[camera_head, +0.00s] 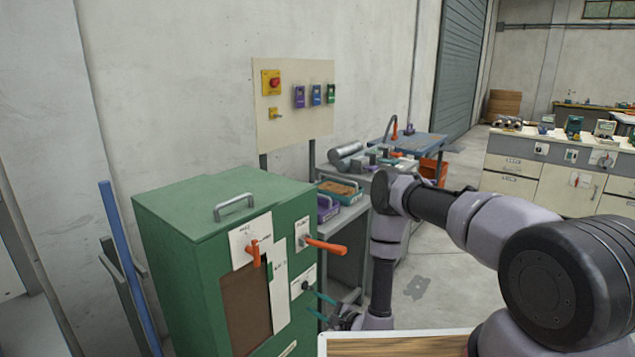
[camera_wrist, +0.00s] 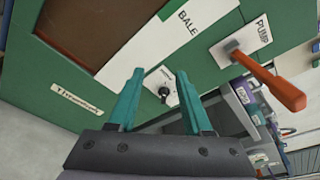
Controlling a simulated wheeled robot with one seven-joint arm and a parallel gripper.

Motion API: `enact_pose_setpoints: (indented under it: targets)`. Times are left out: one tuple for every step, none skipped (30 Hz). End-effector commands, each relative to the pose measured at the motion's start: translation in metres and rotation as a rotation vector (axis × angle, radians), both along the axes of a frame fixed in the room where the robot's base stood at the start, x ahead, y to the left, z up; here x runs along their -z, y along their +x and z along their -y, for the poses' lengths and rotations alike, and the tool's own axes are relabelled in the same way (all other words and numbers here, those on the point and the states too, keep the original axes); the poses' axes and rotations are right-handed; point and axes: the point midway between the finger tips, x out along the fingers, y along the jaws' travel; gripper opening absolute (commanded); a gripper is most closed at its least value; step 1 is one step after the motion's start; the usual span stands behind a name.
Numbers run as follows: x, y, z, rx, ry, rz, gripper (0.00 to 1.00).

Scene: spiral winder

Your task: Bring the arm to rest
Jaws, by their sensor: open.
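My gripper (camera_head: 323,308) is low at the right side of the green cabinet's front, at the end of my bent arm. In the wrist view its two teal fingers (camera_wrist: 160,103) are spread apart with nothing between them. Beyond the fingertips is a white plate with a small black knob (camera_wrist: 163,91) on the green cabinet (camera_wrist: 50,100). I cannot tell whether the fingertips touch the cabinet. The arm reaches in from the lower right of the head view.
The green cabinet (camera_head: 178,260) has an orange PUMP lever (camera_head: 325,245) above my gripper and another orange handle (camera_head: 254,253). A wood-topped surface with a pale rim (camera_head: 345,337) lies below my arm. A bench with trays (camera_head: 345,190) stands behind it. Open floor (camera_head: 440,270) shows at right.

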Motion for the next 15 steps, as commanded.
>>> enact_pose_setpoints:
  targets:
    - [-0.016, 0.009, -0.005, -0.024, 0.016, 0.013, 0.5]
    - [-0.025, 0.012, -0.008, -0.042, 0.026, 0.017, 0.5]
    - [-0.038, 0.017, -0.012, -0.066, 0.038, 0.023, 0.5]
    - [-0.049, 0.021, -0.015, -0.086, 0.05, 0.029, 0.5]
    - [-0.06, 0.024, -0.018, -0.107, 0.059, 0.035, 0.5]
    - [-0.077, 0.029, -0.023, -0.139, 0.073, 0.043, 0.5]
    - [-0.091, 0.033, -0.026, -0.165, 0.084, 0.049, 0.5]
    - [-0.106, 0.036, -0.03, -0.195, 0.093, 0.057, 0.5]
    - [-0.129, 0.04, -0.034, -0.238, 0.106, 0.068, 0.5]
    - [-0.147, 0.043, -0.038, -0.275, 0.114, 0.075, 0.5]
    - [-0.166, 0.044, -0.041, -0.312, 0.121, 0.084, 0.5]
    - [-0.19, 0.045, -0.045, -0.364, 0.127, 0.093, 0.5]
    - [-0.208, 0.045, -0.047, -0.403, 0.128, 0.099, 0.5]
    - [-0.226, 0.044, -0.048, -0.439, 0.128, 0.106, 0.5]
    - [-0.248, 0.041, -0.049, -0.49, 0.123, 0.114, 0.5]
